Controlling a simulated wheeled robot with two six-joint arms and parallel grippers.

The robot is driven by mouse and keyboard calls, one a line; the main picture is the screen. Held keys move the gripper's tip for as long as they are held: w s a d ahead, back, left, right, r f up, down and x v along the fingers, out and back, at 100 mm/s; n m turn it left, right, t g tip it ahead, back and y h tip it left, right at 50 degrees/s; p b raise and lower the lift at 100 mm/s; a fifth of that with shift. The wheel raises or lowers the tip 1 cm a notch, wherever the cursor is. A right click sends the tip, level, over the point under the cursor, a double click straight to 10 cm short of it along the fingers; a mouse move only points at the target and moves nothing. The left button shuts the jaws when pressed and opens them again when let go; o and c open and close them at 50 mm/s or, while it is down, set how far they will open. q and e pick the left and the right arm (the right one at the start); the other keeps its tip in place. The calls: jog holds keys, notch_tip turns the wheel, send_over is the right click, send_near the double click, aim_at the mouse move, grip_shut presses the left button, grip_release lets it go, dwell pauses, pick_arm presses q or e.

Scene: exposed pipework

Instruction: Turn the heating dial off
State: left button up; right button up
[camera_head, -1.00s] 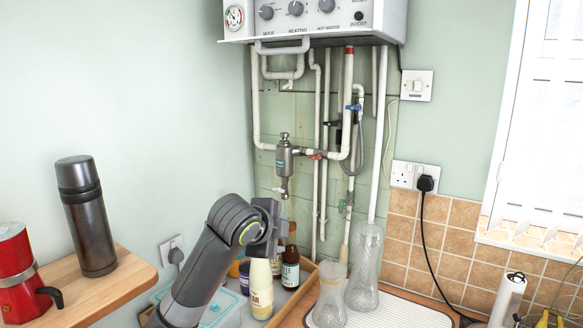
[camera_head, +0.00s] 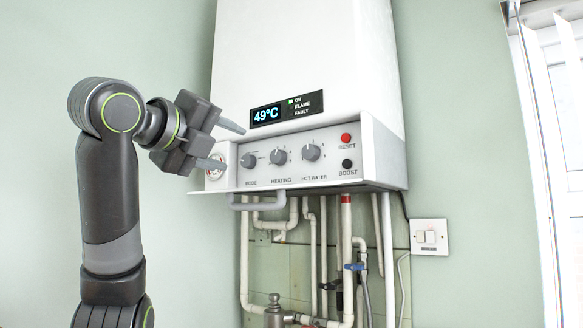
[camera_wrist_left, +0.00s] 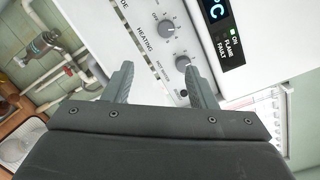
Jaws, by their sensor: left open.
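The heating dial (camera_head: 279,157) is the grey middle knob of three on the white boiler's front panel, above the word HEATING. It also shows in the left wrist view (camera_wrist_left: 166,27), with a scale around it; its exact pointer setting is too small to read. My left gripper (camera_head: 234,147) is open and empty, left of the dial and apart from it in the head view. In the left wrist view its two fingers (camera_wrist_left: 158,68) point toward the panel, with the hot water dial (camera_wrist_left: 182,62) near the right finger. My right gripper is not in view.
The mode dial (camera_head: 249,161) and hot water dial (camera_head: 312,152) flank the heating dial. A red reset button (camera_head: 346,138) and black boost button (camera_head: 347,163) sit at right. The display (camera_head: 267,115) reads 49°C. Pipes (camera_head: 345,250) hang below the boiler.

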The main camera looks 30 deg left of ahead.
pick_arm(q)
jog(key=p, duration=0.5)
send_near(276, 156)
jog(key=w, duration=0.2)
jog(key=shift+w, duration=0.4)
jog(key=w+p, duration=0.1)
jog(key=w, duration=0.2)
jog(key=shift+w+a+p, duration=0.1)
jog(key=shift+w+p, duration=0.05)
jog(key=shift+p, duration=0.2)
jog(key=shift+w+p, duration=0.3)
jog(key=shift+w, duration=0.5)
jog(key=shift+w+p, duration=0.25)
jog(key=shift+p, duration=0.05)
jog(key=shift+w+f, duration=0.15)
jog(key=shift+w, duration=0.2)
jog(key=shift+s, duration=0.1)
jog(key=shift+c, duration=0.9)
jog(key=c, duration=0.8)
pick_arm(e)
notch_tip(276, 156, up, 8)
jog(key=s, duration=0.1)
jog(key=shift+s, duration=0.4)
